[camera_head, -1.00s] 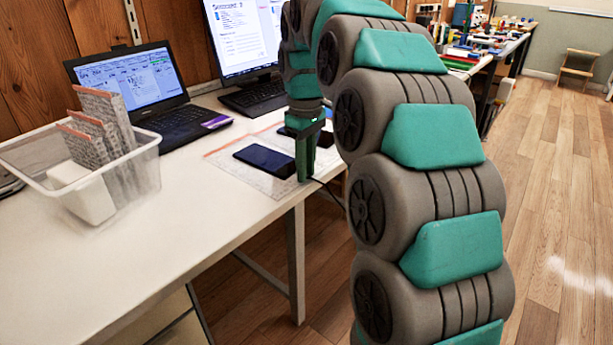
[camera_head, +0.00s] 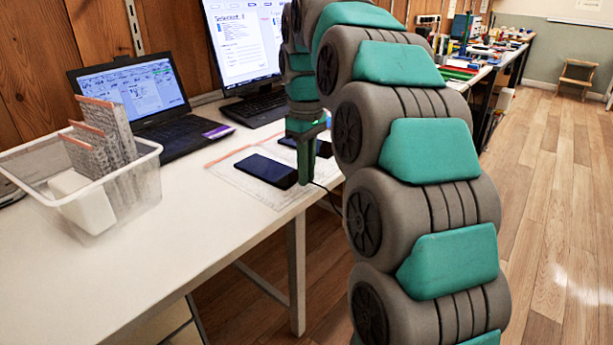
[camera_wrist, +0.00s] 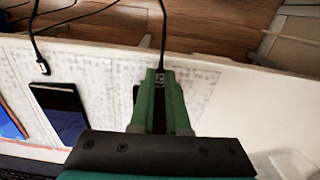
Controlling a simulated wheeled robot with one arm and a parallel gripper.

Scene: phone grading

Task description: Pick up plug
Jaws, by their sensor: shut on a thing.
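My gripper (camera_wrist: 160,84) is shut on the plug (camera_wrist: 160,77), a small dark connector with a light face between the green fingertips in the wrist view. Its black cable (camera_wrist: 163,30) runs up and away over the table edge. In the head view my gripper (camera_head: 305,182) points down beside the right end of a dark phone (camera_head: 266,169). The plug is too small to make out there. A second phone (camera_head: 292,142) lies behind my gripper and is partly hidden.
A patterned mat (camera_head: 235,178) lies under the phones near the table edge. Another black cable (camera_wrist: 36,45) ends near a phone (camera_wrist: 60,110) in the wrist view. A laptop (camera_head: 160,125), a monitor (camera_head: 243,40) and a clear bin (camera_head: 150,195) stand on the table. The front left tabletop is clear.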

